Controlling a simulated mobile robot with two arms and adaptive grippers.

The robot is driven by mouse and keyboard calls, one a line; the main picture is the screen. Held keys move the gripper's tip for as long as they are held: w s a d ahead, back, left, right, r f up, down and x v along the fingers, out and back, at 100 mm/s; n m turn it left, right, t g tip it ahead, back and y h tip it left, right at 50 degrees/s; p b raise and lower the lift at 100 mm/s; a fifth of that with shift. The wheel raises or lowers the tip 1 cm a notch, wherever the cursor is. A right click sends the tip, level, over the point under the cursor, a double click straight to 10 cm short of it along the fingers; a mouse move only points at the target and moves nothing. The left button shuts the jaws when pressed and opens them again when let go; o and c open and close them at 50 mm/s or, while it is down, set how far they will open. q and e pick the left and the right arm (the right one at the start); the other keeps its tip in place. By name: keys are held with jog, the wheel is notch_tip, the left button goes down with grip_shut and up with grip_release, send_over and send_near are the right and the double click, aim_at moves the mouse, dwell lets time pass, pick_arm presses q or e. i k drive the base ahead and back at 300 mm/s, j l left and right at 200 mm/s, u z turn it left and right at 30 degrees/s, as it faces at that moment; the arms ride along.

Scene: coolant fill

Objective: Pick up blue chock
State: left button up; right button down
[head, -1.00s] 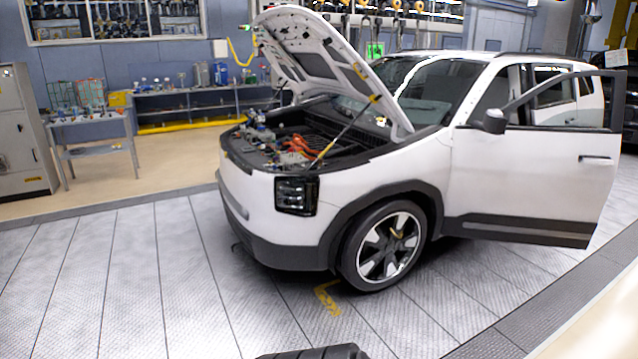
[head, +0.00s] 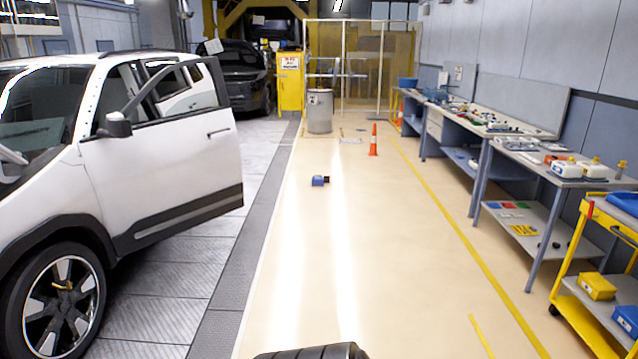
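A small blue chock (head: 319,181) with a dark side lies on the beige floor in the head view, just right of the grey floor strip and beyond the open car door. It stands clear of other things. Neither of my grippers is in the head view.
A white car (head: 160,165) with its door open stands at the left. An orange cone (head: 373,140) and a grey bin (head: 320,111) are farther back. Workbenches (head: 487,130) and a yellow cart (head: 590,235) line the right. The floor between is open.

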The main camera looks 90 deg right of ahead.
aim_at(316, 181)
jog(key=z, duration=2.85)
jog(key=i+j, duration=0.1)
jog(key=i, duration=7.25)
jog(key=i+l+z, duration=0.15)
jog(key=i+z, duration=0.3)
jog(key=i, duration=0.5)
jog(key=i+j+z, duration=0.25)
jog(key=i+z, duration=0.2)
jog(key=i, duration=0.45)
